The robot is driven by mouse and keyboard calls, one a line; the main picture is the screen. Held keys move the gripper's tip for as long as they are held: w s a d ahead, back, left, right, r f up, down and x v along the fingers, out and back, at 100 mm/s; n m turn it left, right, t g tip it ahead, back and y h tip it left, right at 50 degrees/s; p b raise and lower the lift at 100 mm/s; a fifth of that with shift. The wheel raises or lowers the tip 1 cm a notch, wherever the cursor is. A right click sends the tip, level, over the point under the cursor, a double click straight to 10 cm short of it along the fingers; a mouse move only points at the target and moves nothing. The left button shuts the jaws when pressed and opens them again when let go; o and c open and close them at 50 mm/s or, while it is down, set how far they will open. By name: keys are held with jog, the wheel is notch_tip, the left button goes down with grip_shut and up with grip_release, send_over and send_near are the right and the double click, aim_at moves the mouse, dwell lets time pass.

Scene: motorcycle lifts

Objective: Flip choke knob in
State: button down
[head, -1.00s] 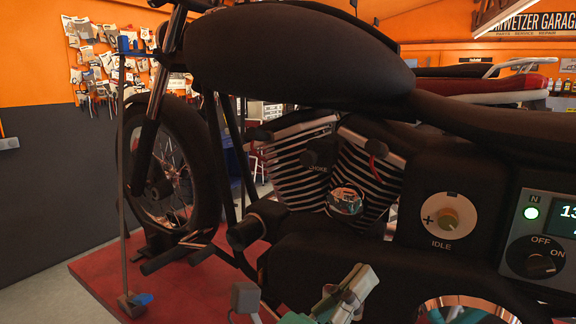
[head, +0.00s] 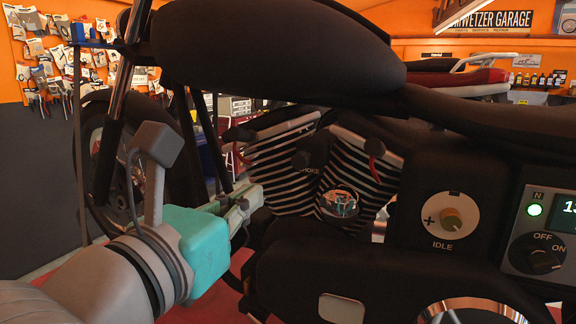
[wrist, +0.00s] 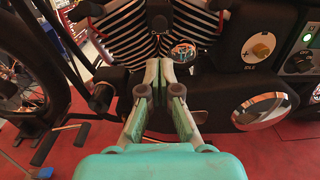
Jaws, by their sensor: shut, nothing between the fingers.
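The dark choke knob (head: 314,149) sticks out in front of the finned engine (head: 281,165), with the CHOKE label partly visible below it. It also shows at the top of the wrist view (wrist: 159,14). My gripper (head: 250,196) is shut and empty, left of and lower than the knob in the head view. The far side of the knob is hidden.
An idle dial (head: 450,217) and an OFF/ON switch panel (head: 541,240) are at the right. The black tank (head: 285,50) overhangs the engine. A round chrome cover (wrist: 262,108) lies right of my fingers. The front wheel (wrist: 25,85) is at the left.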

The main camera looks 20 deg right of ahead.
aim_at(299, 162)
dwell(0.3)
jog(key=x, duration=1.4)
jog(key=shift+x, duration=1.4)
